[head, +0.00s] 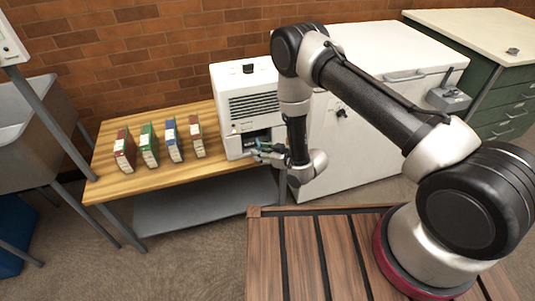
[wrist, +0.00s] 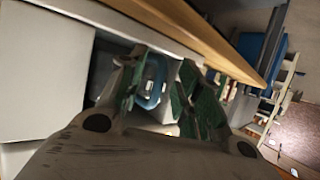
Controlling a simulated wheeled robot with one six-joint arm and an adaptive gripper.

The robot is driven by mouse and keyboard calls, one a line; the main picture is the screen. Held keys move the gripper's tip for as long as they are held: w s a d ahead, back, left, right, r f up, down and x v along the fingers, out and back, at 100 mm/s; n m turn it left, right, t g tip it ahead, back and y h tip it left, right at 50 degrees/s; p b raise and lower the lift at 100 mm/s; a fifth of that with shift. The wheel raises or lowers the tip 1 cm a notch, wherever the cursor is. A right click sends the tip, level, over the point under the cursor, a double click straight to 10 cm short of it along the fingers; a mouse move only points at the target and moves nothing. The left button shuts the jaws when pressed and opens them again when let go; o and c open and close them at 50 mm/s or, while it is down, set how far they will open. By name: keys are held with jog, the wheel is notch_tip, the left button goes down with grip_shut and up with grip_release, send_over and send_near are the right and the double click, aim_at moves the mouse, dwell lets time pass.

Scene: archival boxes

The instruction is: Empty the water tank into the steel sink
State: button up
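The white dehumidifier-like unit (head: 247,100) stands on the right end of the wooden table. A dark opening shows low on its front, with a bluish part inside, likely the water tank (head: 264,137). My gripper (head: 262,152) is right at this opening. In the wrist view a blue loop-shaped handle (wrist: 154,78) shows between the two green-padded fingers of my gripper (wrist: 160,88). A gap shows beside the handle, and the fingers look open around it. Contact cannot be made out. The tank's water level is hidden. The steel sink (head: 40,135) stands at the far left.
Several coloured archival boxes (head: 147,146) stand on the wooden table (head: 115,185), left of the unit. A grey shelf (head: 190,208) is below. A white chest (head: 385,75) and a green drawer cabinet (head: 500,105) stand right. Carpet between table and sink is clear.

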grip_shut()
dwell(0.4)
jog(key=shift+r, duration=0.3)
jog(key=s+d, duration=0.2)
jog(key=s, duration=0.6)
jog(key=s+d, duration=0.2)
jog(key=s, duration=0.6)
jog(key=shift+s+d, duration=0.15)
jog(key=shift+d, duration=0.15)
dwell(1.6)
jog(key=shift+f, duration=0.1)
jog(key=shift+r, duration=2.5)
